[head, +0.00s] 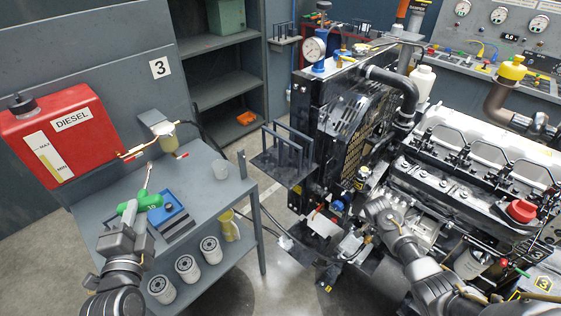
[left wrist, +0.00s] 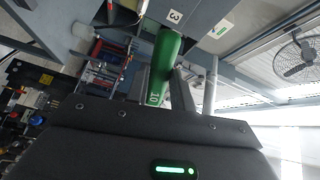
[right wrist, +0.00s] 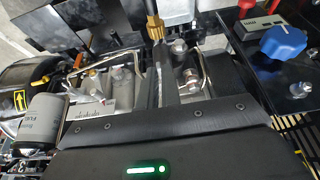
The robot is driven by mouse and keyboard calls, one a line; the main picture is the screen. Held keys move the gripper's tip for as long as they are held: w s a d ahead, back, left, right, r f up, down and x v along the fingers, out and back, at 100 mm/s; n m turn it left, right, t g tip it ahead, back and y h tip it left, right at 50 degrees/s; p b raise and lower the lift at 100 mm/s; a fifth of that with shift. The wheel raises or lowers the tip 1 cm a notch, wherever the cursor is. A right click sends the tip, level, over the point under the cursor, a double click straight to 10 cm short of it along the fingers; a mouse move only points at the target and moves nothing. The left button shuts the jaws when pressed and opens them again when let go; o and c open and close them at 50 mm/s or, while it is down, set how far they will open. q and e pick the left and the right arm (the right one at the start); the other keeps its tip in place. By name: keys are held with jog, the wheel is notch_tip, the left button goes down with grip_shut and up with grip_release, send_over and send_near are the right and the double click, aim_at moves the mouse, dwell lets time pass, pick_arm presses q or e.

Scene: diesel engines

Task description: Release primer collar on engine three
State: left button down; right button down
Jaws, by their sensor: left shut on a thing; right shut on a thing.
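Engine three (head: 440,190) fills the right of the head view, with a yellow "3" tag near its lower right. My right arm reaches over its near side, and its fingertips cannot be made out there. In the right wrist view my right gripper (right wrist: 160,45) is shut on a brass collar-like piece (right wrist: 155,27) at its fingertips. The fingers hide part of what lies behind. My left gripper (head: 130,222) is shut on a green-handled tool (head: 140,202) above the grey bench. Its handle marked "10" (left wrist: 163,65) shows between the fingers in the left wrist view.
A red diesel tank (head: 60,135) is at left. A blue knob (right wrist: 283,42) sits right of my right gripper.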

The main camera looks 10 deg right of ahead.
jog(key=shift+s+d+n+t+y+p, duration=0.25)
jog(key=shift+s+d+n+y+p, duration=0.3)
jog(key=shift+n, duration=1)
jog(key=shift+s+d+n+t+y+p, duration=0.25)
jog(key=shift+d+n+y+p, duration=0.35)
jog(key=shift+n, duration=1)
jog(key=shift+s+d+n+t+y+p, duration=0.35)
jog(key=shift+d+n, duration=0.35)
jog(key=shift+n, duration=0.85)
jog(key=c, duration=1.6)
grip_release()
jog(key=shift+r, duration=0.15)
